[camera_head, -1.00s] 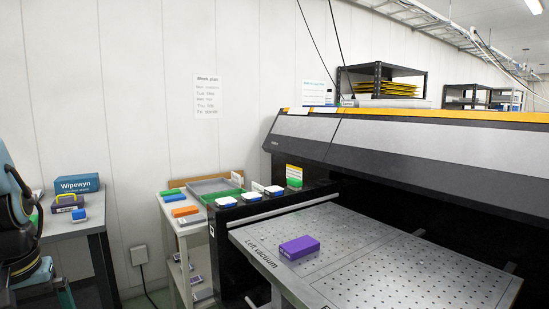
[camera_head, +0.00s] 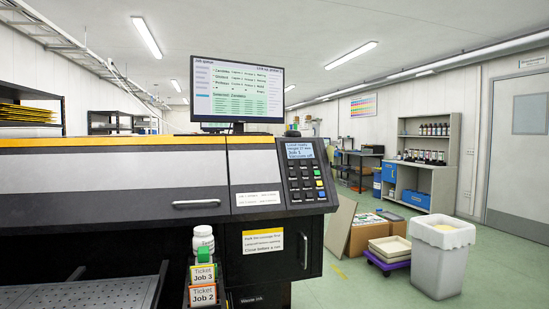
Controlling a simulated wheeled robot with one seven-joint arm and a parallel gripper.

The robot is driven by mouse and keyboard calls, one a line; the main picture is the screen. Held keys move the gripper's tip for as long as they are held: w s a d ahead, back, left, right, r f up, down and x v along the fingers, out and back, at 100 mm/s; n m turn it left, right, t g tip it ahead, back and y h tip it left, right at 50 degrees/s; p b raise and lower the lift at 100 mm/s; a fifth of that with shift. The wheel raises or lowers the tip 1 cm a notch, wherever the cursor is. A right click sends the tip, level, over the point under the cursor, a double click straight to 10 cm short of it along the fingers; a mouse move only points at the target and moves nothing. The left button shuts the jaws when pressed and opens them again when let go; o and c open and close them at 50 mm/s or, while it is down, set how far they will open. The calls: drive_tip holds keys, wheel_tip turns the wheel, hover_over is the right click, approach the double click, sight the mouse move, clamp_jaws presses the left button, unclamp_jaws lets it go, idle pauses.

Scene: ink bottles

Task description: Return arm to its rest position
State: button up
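My gripper and arm do not show in the head view now, so I cannot see the arm's pose or whether the gripper holds anything. A large printer (camera_head: 110,180) with a grey and black body and a yellow top strip fills the left half. Its control panel (camera_head: 304,176) has a keypad and a small lit screen. Ink bottles (camera_head: 434,130) stand on a shelf unit at the back right.
A monitor (camera_head: 237,90) showing a job queue stands above the printer. Ticket holders (camera_head: 203,285) and a white bottle (camera_head: 203,240) are at the printer's front. Cardboard boxes (camera_head: 366,236), a white bin (camera_head: 441,255) and a purple dolly (camera_head: 387,263) stand right. Green floor is open around them.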

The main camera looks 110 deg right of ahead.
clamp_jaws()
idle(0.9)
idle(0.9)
